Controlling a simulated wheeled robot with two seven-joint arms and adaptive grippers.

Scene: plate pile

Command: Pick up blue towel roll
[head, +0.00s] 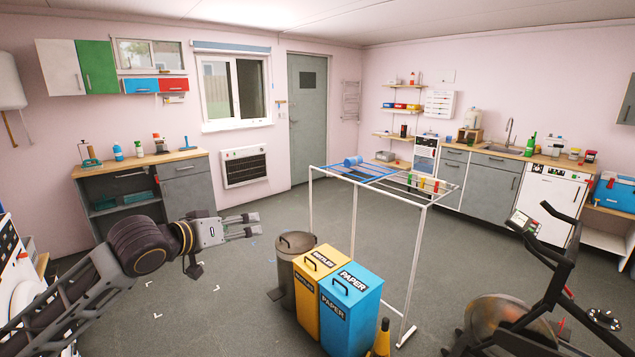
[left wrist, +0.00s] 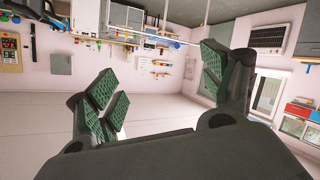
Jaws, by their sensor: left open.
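The blue towel roll (head: 352,161) lies on top of the white drying rack (head: 424,204), at its far left end, beside the blue-framed part. My left gripper (head: 257,224) is to the left of the rack and lower in the head view, open and apart from the roll. In the left wrist view the open green-padded fingers (left wrist: 160,85) have nothing between them. I cannot make out the roll for sure in that view. My right gripper is not in view.
A grey bin (head: 297,275), a yellow bin (head: 307,312) and a blue paper bin (head: 368,310) stand in front of the rack. An exercise bike (head: 520,305) is at the right. The floor behind the bins is clear.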

